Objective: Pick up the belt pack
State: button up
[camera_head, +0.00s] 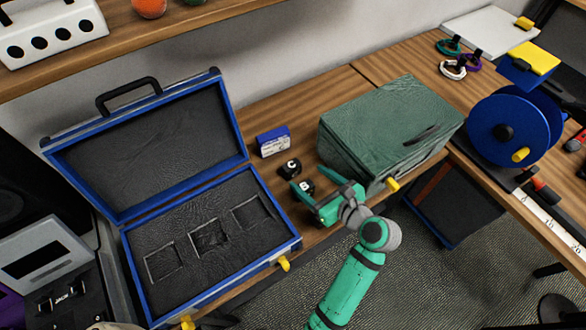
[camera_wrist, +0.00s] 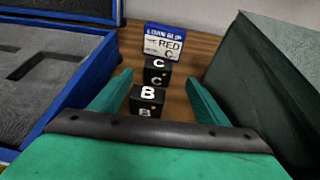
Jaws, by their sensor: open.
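Two small black belt packs stand on the wooden desk between the blue case and the green box. The one marked B (camera_head: 306,187) is nearer; the one marked C (camera_head: 290,169) is behind it. In the wrist view, pack B (camera_wrist: 147,101) sits between my open fingers, with pack C (camera_wrist: 156,73) just beyond. My gripper (camera_head: 306,190) is green, open and empty, with its fingers to either side of pack B. I cannot tell whether a finger touches it.
The open blue case (camera_head: 137,225) with cut-out foam stands left. The green box (camera_head: 350,150) stands close on the right. A blue cable reel (camera_head: 495,130) is farther right.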

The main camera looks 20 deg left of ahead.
aim_at(295, 168)
jog(key=x, duration=0.9)
jog(key=shift+w+a+f, duration=0.1)
jog(key=shift+a+f, duration=0.05)
jog(key=shift+a, duration=0.2)
jog(key=c, duration=1.2)
